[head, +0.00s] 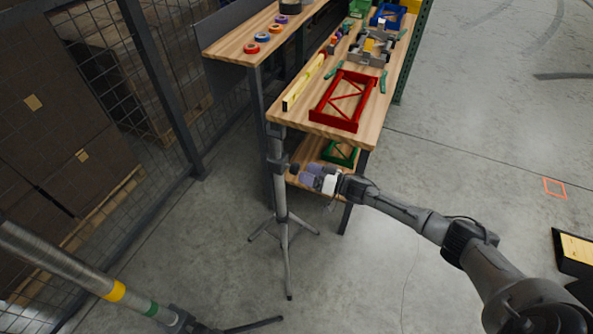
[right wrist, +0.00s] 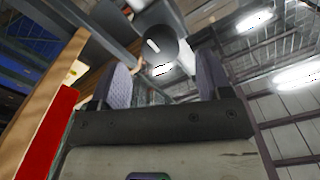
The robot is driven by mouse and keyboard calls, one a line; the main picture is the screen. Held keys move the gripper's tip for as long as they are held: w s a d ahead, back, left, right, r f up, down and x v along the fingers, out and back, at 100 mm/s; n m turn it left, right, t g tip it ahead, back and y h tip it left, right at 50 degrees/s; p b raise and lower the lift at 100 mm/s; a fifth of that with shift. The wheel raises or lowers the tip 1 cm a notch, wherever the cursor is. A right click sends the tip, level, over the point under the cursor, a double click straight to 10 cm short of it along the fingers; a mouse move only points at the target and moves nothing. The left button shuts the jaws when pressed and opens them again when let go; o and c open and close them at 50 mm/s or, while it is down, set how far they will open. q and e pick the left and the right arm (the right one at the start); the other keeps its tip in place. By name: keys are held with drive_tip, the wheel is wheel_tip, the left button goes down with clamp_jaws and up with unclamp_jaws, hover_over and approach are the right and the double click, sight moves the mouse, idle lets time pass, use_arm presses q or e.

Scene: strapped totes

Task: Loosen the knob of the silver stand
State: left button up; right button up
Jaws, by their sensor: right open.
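The silver stand (head: 281,195) stands upright on tripod legs in front of the workbench. Its dark knob (head: 294,168) sticks out to the right from a black collar on the post. In the right wrist view the knob (right wrist: 163,46) is a dark round piece with a white mark, showing between and beyond my fingertips. My right gripper (head: 309,176) is open beside the knob, its fingers pointing left at it. In the right wrist view the gripper's fingers (right wrist: 165,80) are apart, with no clear contact visible. My left gripper is out of view.
The wooden workbench (head: 376,133) is just behind, with a red frame (head: 343,99) near its front edge and a green frame (head: 340,153) on its lower shelf. A banded pole (head: 60,258) slants at lower left. Mesh fencing (head: 155,100) runs along the left. Floor at right is mostly clear.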

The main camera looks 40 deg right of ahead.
sight(298, 170)
drive_tip(key=shift+b+x, duration=0.35)
drive_tip(key=shift+x, duration=1.95)
drive_tip(key=shift+c, duration=0.4)
drive_tip(key=c, duration=0.8)
drive_tip(key=shift+c, duration=0.2)
